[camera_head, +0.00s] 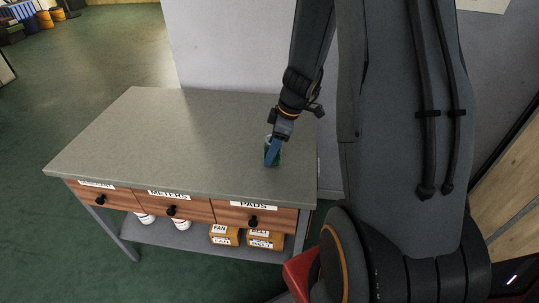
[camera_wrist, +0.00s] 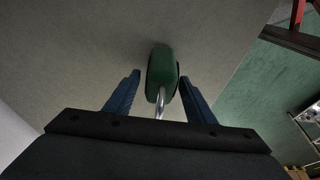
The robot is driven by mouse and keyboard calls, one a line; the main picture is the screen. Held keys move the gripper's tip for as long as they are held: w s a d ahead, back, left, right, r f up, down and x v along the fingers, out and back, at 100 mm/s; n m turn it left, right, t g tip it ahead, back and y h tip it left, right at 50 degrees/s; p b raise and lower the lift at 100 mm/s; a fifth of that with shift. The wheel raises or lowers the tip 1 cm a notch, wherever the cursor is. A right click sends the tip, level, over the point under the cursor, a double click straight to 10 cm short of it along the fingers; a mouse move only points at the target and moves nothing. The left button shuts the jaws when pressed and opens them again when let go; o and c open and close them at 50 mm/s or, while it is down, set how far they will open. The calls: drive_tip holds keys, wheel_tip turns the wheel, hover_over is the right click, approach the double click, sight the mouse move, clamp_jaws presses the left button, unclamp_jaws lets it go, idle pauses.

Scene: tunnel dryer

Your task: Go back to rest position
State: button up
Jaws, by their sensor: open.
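My gripper (camera_head: 274,150) is low over the right part of the grey table (camera_head: 150,130). In the wrist view its two blue fingers (camera_wrist: 160,98) are apart. A green object (camera_wrist: 162,68) with a silver metal loop, like a padlock, sits on the tabletop between and just beyond the fingertips. The right finger appears very close to it; I cannot tell whether they touch. In the head view the green object (camera_head: 270,160) is partly hidden behind the gripper.
The table has wooden drawers, including ones labelled METERS (camera_head: 171,205) and PADS (camera_head: 253,214). Its lower shelf (camera_head: 190,238) holds white containers and orange-brown boxes labelled FAN and BELT. A pale wall (camera_head: 215,50) stands behind the table.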

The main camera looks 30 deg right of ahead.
drive_tip(key=v, duration=0.2)
drive_tip(key=b+v, duration=0.1)
drive_tip(key=shift+w+r, duration=0.2)
drive_tip(key=shift+v, duration=0.85)
